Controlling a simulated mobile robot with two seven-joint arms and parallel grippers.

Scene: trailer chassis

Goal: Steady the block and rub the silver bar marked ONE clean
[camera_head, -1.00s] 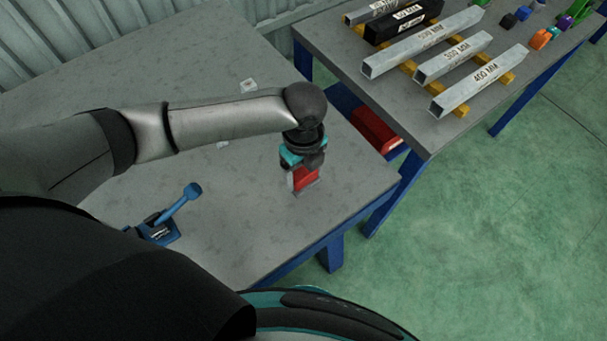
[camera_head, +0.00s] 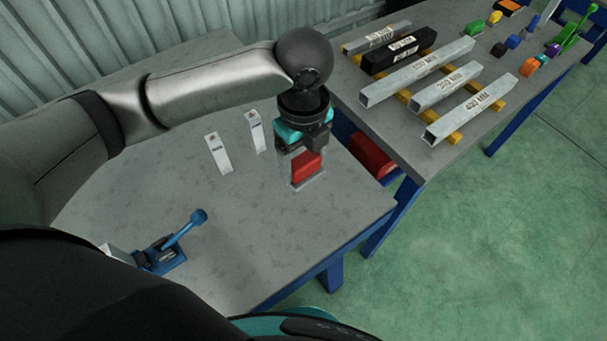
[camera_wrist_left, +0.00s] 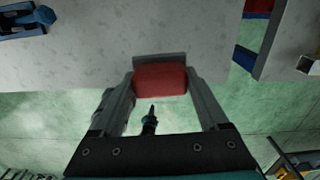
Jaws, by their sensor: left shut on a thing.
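My left gripper (camera_head: 304,160) points down over the table and is shut on a red block (camera_head: 306,168). In the left wrist view the red block (camera_wrist_left: 160,79) sits between the two fingers of the gripper (camera_wrist_left: 161,84), near the table edge. A thin grey plate (camera_head: 312,184) shows at the block's foot. My right gripper is not in view.
A blue clamp (camera_head: 168,252) with a raised handle stands at the near left, beside a partly hidden pale block (camera_head: 117,253). The grey table (camera_head: 250,215) is clear between clamp and gripper. Another table holds labelled long bars (camera_head: 416,72) at right.

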